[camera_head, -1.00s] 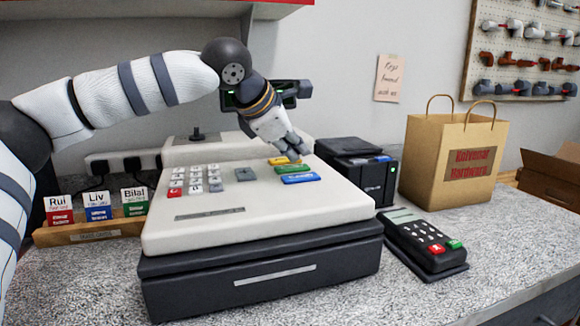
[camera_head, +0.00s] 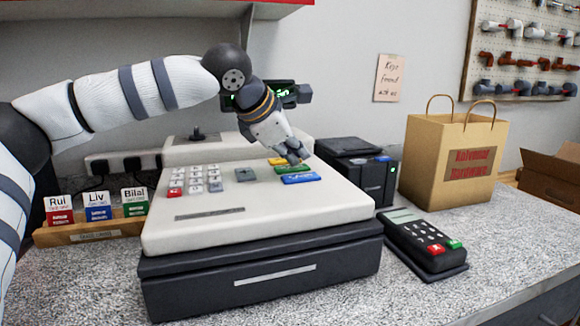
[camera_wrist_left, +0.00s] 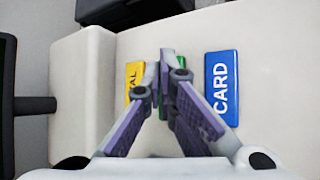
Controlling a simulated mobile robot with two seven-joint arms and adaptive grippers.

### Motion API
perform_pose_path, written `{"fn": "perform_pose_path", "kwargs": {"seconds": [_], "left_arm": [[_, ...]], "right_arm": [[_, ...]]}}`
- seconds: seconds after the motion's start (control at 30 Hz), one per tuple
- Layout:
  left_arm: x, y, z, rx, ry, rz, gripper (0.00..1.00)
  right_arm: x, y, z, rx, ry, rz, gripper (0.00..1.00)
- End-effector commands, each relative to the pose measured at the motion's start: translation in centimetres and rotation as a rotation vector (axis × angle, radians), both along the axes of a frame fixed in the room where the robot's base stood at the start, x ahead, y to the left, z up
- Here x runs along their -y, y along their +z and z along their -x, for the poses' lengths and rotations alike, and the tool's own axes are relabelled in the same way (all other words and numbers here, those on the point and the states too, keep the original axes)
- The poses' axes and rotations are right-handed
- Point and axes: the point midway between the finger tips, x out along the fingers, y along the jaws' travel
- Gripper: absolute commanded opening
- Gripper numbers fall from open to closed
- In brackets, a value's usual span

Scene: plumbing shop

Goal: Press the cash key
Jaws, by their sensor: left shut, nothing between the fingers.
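The cash register (camera_head: 240,200) stands on the counter. At the right of its sloped top are a yellow key (camera_head: 277,161), a green key (camera_head: 288,169) and a blue key (camera_head: 301,179). In the left wrist view the blue key (camera_wrist_left: 222,75) reads CARD, and the yellow key (camera_wrist_left: 134,75) ends in "AL". The green key (camera_wrist_left: 181,62) lies between them, mostly hidden by my fingers, so its label cannot be read. My left gripper (camera_head: 297,157) is shut and empty over the green key; whether it touches it I cannot tell. My right gripper is not in view.
A black printer (camera_head: 365,175) and a card terminal (camera_head: 427,240) stand right of the register, with a paper bag (camera_head: 450,165) behind. Name cards in a wooden holder (camera_head: 95,232) are at the left. The register's display (camera_head: 290,95) is behind my left wrist.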

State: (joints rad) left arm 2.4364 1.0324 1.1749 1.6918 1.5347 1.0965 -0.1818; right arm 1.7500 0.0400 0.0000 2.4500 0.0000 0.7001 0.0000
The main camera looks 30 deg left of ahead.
Motion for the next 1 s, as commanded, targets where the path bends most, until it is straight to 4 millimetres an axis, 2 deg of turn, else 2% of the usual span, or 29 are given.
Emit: {"fn": "perform_pose_path", "kwargs": {"seconds": [0.6,1.0], "left_arm": [[0.0,-0.3,0.0,-0.001,0.001,-0.001,0.0],[0.0,0.8,0.0,0.001,0.0,-0.001,0.0]], "right_arm": [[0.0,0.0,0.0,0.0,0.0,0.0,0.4],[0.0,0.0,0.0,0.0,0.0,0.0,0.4]]}}
